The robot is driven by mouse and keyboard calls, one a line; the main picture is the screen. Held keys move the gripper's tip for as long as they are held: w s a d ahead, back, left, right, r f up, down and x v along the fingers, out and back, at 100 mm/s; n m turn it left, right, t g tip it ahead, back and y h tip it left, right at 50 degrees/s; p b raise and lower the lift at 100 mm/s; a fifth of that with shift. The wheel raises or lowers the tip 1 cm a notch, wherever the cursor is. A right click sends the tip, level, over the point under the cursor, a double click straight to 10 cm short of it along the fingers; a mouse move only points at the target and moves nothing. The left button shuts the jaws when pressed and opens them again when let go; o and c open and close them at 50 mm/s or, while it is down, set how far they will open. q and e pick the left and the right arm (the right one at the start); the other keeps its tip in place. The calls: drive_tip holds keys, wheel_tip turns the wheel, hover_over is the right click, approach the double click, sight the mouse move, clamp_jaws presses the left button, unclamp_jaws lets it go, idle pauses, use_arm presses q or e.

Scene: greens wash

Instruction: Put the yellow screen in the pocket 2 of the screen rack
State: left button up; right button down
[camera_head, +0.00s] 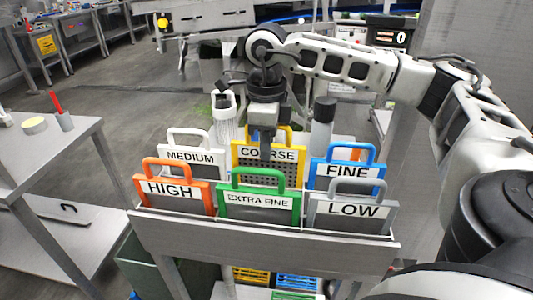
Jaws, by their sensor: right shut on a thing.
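The yellow screen (237,151), labelled COARSE, with a dark perforated panel, stands upright at the back middle of the screen rack (262,240). It is between the white MEDIUM screen (190,156) and the blue FINE screen (346,171). My right gripper (265,150) comes down from above, shut on the yellow screen at its top middle, and covers part of its label. The screen's lower edge is hidden behind the green screen, so I cannot tell how deep it sits. No pocket numbers are readable. My left gripper is out of view.
The rack's front row holds the orange HIGH (178,190), green EXTRA FINE (258,202) and grey LOW (350,211) screens. A white bottle (225,120) and a dark-capped cylinder (322,125) stand behind. A steel table (60,145) is at left; the floor between is open.

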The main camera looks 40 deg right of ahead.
sight(268, 164)
wheel_tip(268, 164, down, 2)
drive_tip(key=shift+f, duration=0.35)
drive_tip(key=c, duration=1.5)
unclamp_jaws()
drive_tip(key=shift+o, duration=0.2)
